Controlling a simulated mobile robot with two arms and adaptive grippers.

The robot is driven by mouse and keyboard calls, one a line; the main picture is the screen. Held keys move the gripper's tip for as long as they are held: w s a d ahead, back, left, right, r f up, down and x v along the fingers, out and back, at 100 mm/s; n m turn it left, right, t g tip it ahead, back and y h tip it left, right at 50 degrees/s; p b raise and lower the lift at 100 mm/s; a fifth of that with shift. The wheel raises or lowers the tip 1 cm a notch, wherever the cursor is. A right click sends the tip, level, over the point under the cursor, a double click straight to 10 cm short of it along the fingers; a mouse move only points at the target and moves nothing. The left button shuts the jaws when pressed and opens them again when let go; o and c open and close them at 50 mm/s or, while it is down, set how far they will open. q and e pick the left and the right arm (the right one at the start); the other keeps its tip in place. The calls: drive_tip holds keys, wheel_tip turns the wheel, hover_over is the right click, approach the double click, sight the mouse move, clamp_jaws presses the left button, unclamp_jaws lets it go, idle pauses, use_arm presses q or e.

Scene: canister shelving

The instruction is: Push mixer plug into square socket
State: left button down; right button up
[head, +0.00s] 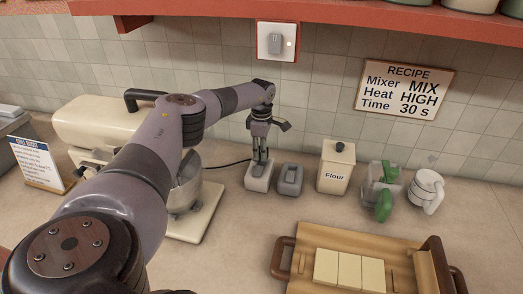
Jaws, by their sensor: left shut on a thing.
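The fingertips are at the top of this block; I cannot tell how deep the plug sits. The second block (290,181) stands just to the right. Opening shapes are too small to tell. The cream mixer (100,125) stands at left, partly behind my left arm. My right gripper is not in view.
A Flour canister (336,167), a green-and-clear container (382,190) and a white jug (426,190) stand right of the blocks. A wooden tray (410,268) with pale blocks is in front. A wall switch (275,43) and a recipe sign (404,88) are behind.

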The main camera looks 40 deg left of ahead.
use_arm(q)
drive_tip(key=shift+f+b, duration=0.55)
drive_tip(key=shift+f, duration=0.15)
drive_tip(key=shift+d+f, duration=0.25)
drive_tip(key=c, duration=1.2)
unclamp_jaws()
drive_tip(key=shift+c, duration=0.2)
wheel_tip(320, 180, up, 7)
drive_tip(key=shift+a+r, duration=0.1)
drive_tip(key=shift+a, duration=0.05)
drive_tip(key=shift+d+r, duration=0.2)
drive_tip(key=shift+r, duration=0.3)
drive_tip(key=shift+a, duration=0.1)
